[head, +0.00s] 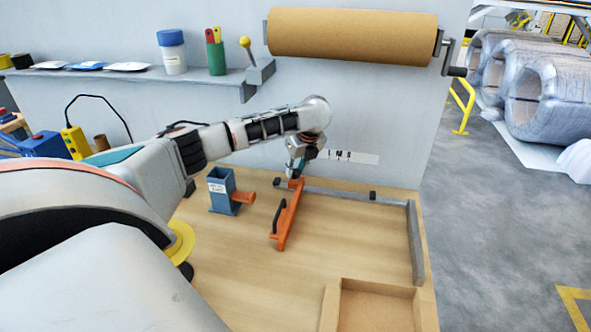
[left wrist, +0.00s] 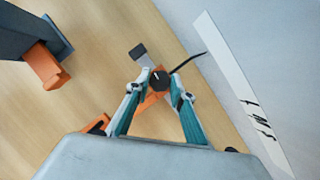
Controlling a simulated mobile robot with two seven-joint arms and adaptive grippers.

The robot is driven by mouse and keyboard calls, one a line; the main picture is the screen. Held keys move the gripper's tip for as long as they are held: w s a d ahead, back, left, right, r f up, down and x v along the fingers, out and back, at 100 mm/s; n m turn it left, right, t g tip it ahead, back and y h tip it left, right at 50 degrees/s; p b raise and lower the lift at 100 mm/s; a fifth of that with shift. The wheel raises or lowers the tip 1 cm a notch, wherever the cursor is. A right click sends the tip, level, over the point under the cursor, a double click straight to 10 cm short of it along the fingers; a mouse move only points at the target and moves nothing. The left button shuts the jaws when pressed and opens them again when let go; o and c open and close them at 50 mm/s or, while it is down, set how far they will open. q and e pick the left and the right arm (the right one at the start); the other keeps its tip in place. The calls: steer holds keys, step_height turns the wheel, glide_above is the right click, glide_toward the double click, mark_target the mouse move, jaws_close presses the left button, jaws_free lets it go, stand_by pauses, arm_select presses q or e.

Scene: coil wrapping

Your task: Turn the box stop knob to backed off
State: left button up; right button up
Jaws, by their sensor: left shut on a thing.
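My left gripper (head: 296,172) reaches down at the back of the wooden table, over the far end of an orange bar (head: 282,228) with a black handle. In the left wrist view, its two teal fingers (left wrist: 160,90) are closed around a round black knob (left wrist: 158,79), which has a short white mark on top. Orange material shows beneath the knob and fingers. The knob is hidden by the gripper in the head view. A white strip with black marks (head: 350,157) is on the wall behind; it also shows in the left wrist view (left wrist: 236,80). My right gripper is not in view.
A blue holder (head: 222,192) with an orange spout stands left of the bar. Grey rails (head: 416,245) edge the table's back and right. A cardboard tray (head: 375,288) sits at the front right. A brown paper roll (head: 352,37) hangs above. Bare table lies between.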

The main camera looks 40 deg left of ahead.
arm_select(q)
steer(key=n+g, duration=0.1)
steer(key=n, duration=0.2)
steer(key=shift+w+n, duration=0.15)
steer(key=shift+n, duration=0.25)
steer(key=n+g, duration=0.1)
steer(key=n, duration=0.2)
steer(key=shift+d+n+g, duration=0.1)
steer(key=shift+n+g, duration=0.2)
steer(key=shift+g, duration=0.1)
steer(key=shift+w+f+n+g, duration=0.1)
steer(key=shift+n+g, duration=0.4)
steer(key=shift+n, duration=0.8)
steer(key=shift+n+g+h+b, duration=0.3)
steer(key=shift+n+h+b, duration=0.1)
steer(key=shift+n, duration=0.6)
steer(key=o, duration=1.1)
steer(key=shift+a, duration=0.2)
steer(key=shift+m, duration=0.5)
